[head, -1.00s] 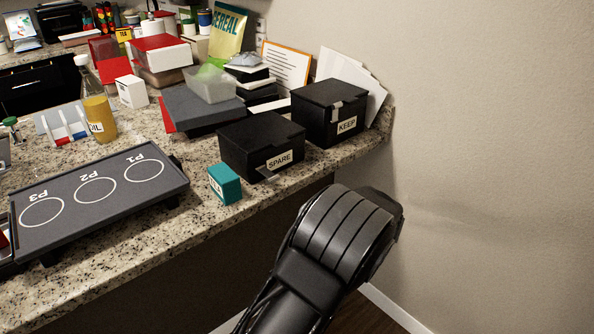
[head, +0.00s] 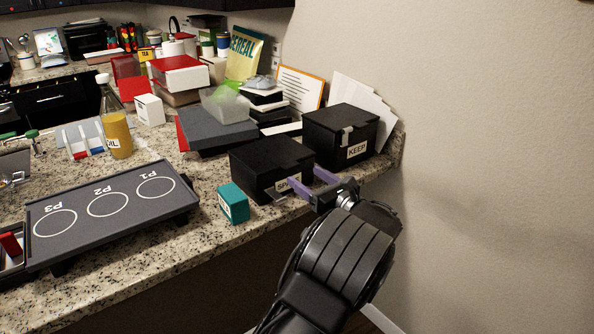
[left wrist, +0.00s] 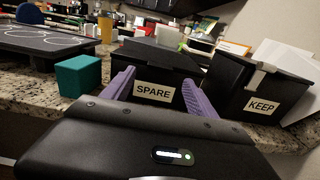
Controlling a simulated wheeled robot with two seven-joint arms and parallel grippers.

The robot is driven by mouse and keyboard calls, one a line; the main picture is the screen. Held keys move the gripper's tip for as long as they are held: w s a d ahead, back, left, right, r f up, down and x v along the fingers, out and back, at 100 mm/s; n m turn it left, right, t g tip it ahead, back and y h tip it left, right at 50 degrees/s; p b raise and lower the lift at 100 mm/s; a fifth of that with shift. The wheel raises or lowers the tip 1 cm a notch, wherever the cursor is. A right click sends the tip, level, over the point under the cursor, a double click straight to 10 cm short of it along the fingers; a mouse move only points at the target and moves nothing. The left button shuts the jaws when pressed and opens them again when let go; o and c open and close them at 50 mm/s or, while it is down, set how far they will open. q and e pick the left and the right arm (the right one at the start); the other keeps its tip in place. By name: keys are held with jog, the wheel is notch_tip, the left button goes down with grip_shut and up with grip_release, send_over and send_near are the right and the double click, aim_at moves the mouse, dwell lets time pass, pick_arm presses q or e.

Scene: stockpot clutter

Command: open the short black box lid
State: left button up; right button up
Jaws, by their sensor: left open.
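The shorter black box (head: 258,168), labelled SPARE, stands near the counter's front edge with its lid (head: 270,152) down. It also shows in the left wrist view (left wrist: 160,68), with the SPARE label (left wrist: 153,91) between my fingers. My left gripper (head: 305,177) is open, its purple fingers pointing at the front of this box and partly covering the label in the head view. I cannot tell whether they touch it. The left wrist view shows nothing between the fingers but the box front. My right gripper is not in view.
A taller black KEEP box (head: 330,134) stands close behind right. A teal box (head: 233,203) sits at the front left of the SPARE box. A grey box (head: 215,136) and clutter lie behind. A dark P1–P3 tray (head: 105,235) is left. A wall borders the right.

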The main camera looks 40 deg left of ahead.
aim_at(293, 168)
pick_arm(q)
jog(key=x, duration=0.5)
jog(key=shift+p, duration=0.3)
grip_shut()
dwell(0.5)
